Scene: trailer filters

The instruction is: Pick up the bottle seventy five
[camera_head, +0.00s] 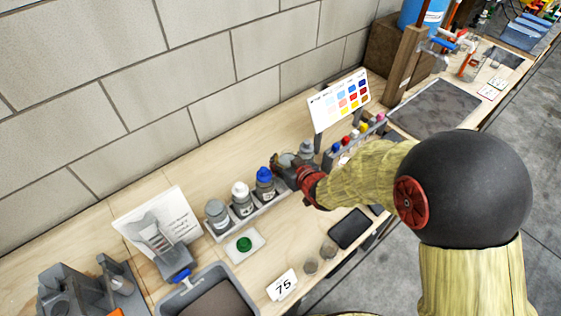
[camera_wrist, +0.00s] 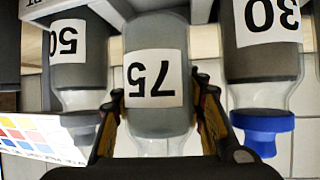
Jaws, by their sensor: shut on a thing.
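The bottle seventy five (camera_wrist: 155,118) is grey with a white label reading 75, upside down in the wrist view. My gripper (camera_wrist: 157,98) has one finger on each side of it, shut on its body. In the head view, my gripper (camera_head: 288,172) is at the row of bottles and hides most of this bottle, leaving a grey top (camera_head: 287,158) showing. A bottle labelled 50 (camera_wrist: 78,75) stands on one side, and a blue-capped bottle labelled 30 (camera_wrist: 265,60) on the other. I cannot tell whether the bottle seventy five is clear of the rack.
The grey rack (camera_head: 254,217) holds several bottles. A colour chart (camera_head: 340,98) stands behind my gripper. A card reading 75 (camera_head: 283,285), a small tray with a green disc (camera_head: 244,244) and a dark flat pad (camera_head: 350,228) lie in front. My arm covers the right side.

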